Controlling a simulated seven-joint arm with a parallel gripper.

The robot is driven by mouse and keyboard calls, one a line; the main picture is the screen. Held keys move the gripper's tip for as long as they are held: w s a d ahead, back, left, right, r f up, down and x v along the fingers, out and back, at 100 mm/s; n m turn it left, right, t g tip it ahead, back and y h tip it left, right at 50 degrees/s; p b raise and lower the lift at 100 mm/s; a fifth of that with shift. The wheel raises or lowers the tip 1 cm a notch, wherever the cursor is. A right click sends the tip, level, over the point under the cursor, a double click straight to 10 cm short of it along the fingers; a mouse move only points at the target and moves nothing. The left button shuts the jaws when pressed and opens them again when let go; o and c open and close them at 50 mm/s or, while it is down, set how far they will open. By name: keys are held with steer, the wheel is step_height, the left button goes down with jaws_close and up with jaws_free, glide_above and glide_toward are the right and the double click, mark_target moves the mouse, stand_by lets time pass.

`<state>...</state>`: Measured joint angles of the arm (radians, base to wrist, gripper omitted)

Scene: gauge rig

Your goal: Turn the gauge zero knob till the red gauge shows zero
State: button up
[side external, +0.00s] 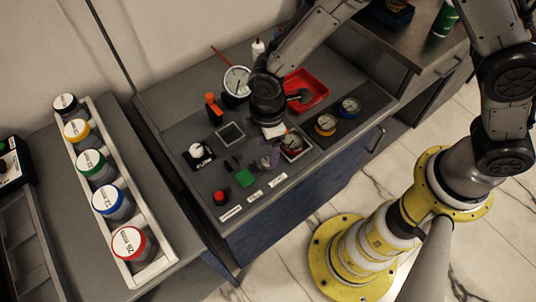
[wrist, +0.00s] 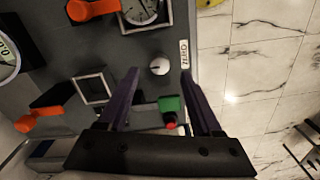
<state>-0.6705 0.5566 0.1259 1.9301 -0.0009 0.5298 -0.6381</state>
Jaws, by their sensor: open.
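The red gauge (side external: 293,144) sits in a square frame on the panel, just right of my gripper in the side view. The gauge also shows at the top of the wrist view (wrist: 142,12), cut by the edge; its reading is too small to tell. A small round pale knob (wrist: 159,67) stands beside a ZERO label (wrist: 184,53) in the wrist view. My gripper (wrist: 160,73) is open, with its two purple fingers on either side of the knob in that picture. Contact cannot be told. In the side view my gripper (side external: 269,160) hides the knob.
A green block (wrist: 169,103) and a red button (side external: 220,197) are near the fingers. An empty square frame (side external: 231,133), an orange-topped part (side external: 212,106), a white-faced gauge (side external: 236,82) and a red tray (side external: 306,88) stand around.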

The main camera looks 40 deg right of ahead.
mark_target(268, 160)
steer(key=shift+f, duration=2.1)
jaws_close()
